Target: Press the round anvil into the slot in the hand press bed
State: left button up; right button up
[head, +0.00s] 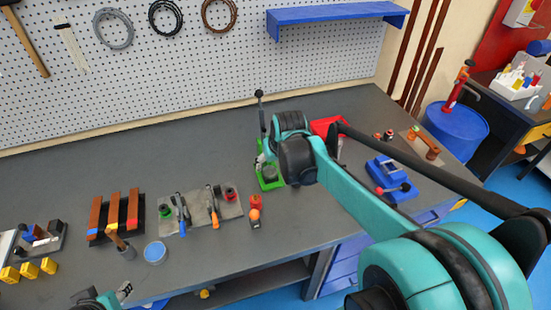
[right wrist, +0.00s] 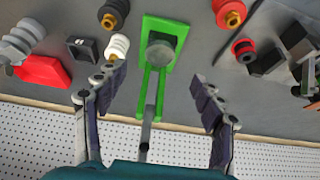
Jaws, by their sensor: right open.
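The green hand press (head: 268,183) stands on the workbench, partly hidden by my right arm in the head view. Its dark lever (head: 260,108) points up. In the right wrist view the press (right wrist: 178,28) lies ahead, between and beyond my fingers. A grey round piece (right wrist: 160,52) sits at its bed; I cannot tell whether it is the round anvil or how deep it sits. My right gripper (right wrist: 157,80) is open and empty, its fingers on either side of the press's lever end, apart from it. My left gripper (head: 120,293) shows only partly at the bottom edge.
A grey mat (head: 200,214) with tools lies left of the press, with an orange-red item (head: 255,212) near its right end. A red bin (head: 325,126) and a blue device (head: 390,180) stand to the right. A pegboard (head: 190,75) rises behind. The bench behind the mat is clear.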

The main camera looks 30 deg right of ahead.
jog(key=v, duration=0.4)
jog(key=shift+r, duration=0.1)
jog(key=shift+s+a, duration=0.1)
dwell(0.3)
